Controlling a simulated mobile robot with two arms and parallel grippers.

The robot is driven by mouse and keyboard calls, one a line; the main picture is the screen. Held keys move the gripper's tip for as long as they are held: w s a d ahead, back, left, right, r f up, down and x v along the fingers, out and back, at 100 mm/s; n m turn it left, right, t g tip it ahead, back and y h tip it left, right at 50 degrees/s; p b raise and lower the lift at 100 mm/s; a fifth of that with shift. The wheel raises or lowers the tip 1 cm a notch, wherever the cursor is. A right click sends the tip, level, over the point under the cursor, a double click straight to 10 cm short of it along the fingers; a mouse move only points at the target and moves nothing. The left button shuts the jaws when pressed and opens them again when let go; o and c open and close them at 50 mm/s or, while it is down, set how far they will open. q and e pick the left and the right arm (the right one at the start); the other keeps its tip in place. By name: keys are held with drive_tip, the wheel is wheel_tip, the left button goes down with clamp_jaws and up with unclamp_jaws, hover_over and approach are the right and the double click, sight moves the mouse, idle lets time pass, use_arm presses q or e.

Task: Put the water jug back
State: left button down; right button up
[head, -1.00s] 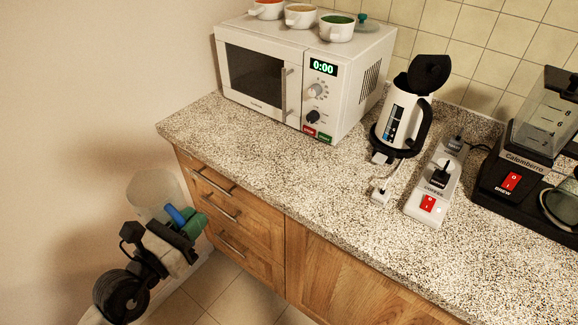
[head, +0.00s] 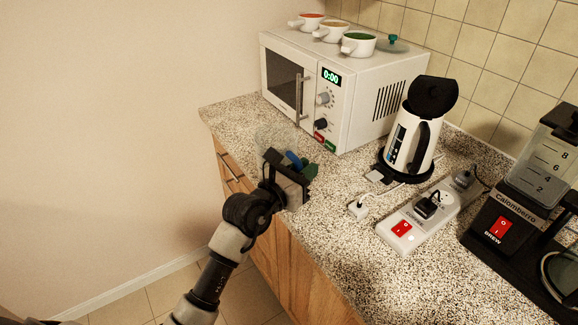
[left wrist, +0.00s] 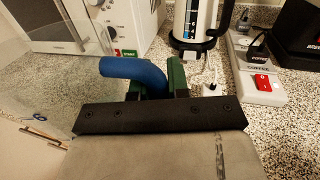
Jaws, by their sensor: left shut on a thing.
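The water jug (head: 272,137) is clear and see-through, with a blue handle (head: 292,158). My left gripper (head: 304,168), with green fingers, is shut on the handle. In the head view the jug appears in front of the microwave, over the counter's front edge; its height above the counter is hard to tell. In the left wrist view the clear jug wall (left wrist: 45,95) fills the left side, and the blue handle (left wrist: 135,72) runs into the green fingers (left wrist: 163,80). The gripper partly hides the jug. My right gripper is not in view.
A white microwave (head: 345,90) carries several small pots. A kettle with its lid up (head: 408,140), a power strip (head: 425,215) and a coffee maker (head: 515,210) stand to the right. The speckled counter (head: 350,255) is bare near its front edge.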

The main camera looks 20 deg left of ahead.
use_arm(q)
drive_tip(key=w+d+r, duration=0.7)
drive_tip(key=w+d, duration=0.1)
drive_tip(key=w+a+f+b, duration=0.3)
drive_tip(key=w+a+f, duration=0.2)
drive_tip(key=a+f, duration=0.5)
drive_tip(key=shift+a+f+g+h, duration=0.3)
drive_tip(key=shift+f+h, duration=0.1)
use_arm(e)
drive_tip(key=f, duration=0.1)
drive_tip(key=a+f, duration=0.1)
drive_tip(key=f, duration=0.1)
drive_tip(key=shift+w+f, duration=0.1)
use_arm(q)
drive_tip(key=shift+f, duration=0.1)
drive_tip(key=c, duration=1.2)
unclamp_jaws()
drive_tip(key=shift+o, duration=0.5)
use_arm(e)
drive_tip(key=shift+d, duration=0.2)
